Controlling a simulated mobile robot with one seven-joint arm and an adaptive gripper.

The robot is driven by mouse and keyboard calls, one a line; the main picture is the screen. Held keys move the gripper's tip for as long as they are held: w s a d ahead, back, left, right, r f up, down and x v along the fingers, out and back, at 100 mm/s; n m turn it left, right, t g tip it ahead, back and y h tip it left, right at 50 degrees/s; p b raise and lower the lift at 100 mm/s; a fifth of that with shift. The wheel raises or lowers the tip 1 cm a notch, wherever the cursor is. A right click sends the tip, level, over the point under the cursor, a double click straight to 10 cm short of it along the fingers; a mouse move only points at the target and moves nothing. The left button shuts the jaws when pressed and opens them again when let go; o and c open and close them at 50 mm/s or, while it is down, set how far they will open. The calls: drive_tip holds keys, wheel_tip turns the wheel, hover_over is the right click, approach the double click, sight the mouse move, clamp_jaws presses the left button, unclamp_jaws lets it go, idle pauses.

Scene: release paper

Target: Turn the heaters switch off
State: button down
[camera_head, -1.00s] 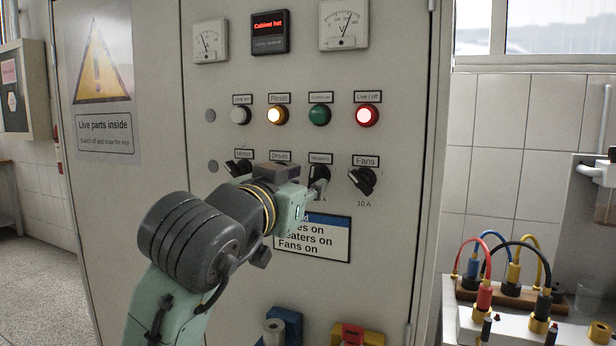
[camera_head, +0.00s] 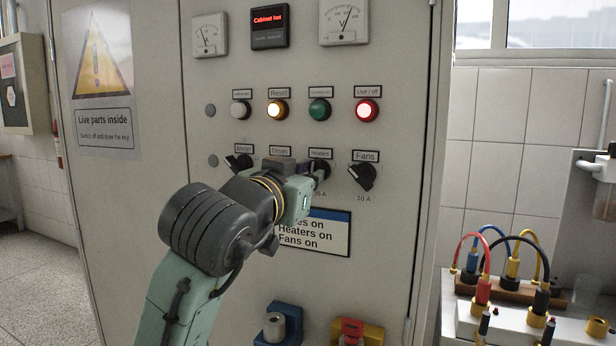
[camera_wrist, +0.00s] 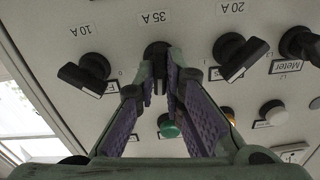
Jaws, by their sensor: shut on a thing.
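The heaters switch (camera_head: 320,167) is a black rotary knob under the "Heaters" label on the grey cabinet, third in the row. In the upside-down wrist view its dark body (camera_wrist: 156,50) shows below the "35 A" mark. My gripper (camera_wrist: 161,78) is shut on this knob, with one purple-padded finger on each side. In the head view my gripper (camera_head: 313,182) reaches it from the lower left. The fingers cover much of the knob, so its exact angle is hard to tell. The sign (camera_head: 320,236) below reads "Heaters on" and "Fans on".
The fans switch (camera_head: 362,177) is close to the right, and the meter switch (camera_head: 239,161) is to the left. The drives knob (camera_wrist: 240,58) is close beside my fingers. Lamps and buttons, including lit red (camera_head: 367,111), sit above. Cabled terminals (camera_head: 510,285) stand at right.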

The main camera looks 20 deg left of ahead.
drive_tip(key=shift+n, duration=0.3)
drive_tip(key=n+p, duration=0.5)
drive_tip(key=n, duration=0.4)
drive_tip(key=shift+n, duration=0.4)
idle(0.6)
drive_tip(key=c, duration=1.7)
unclamp_jaws()
drive_tip(key=shift+s, duration=0.1)
drive_tip(key=s, duration=1.2)
drive_tip(key=shift+a, duration=0.2)
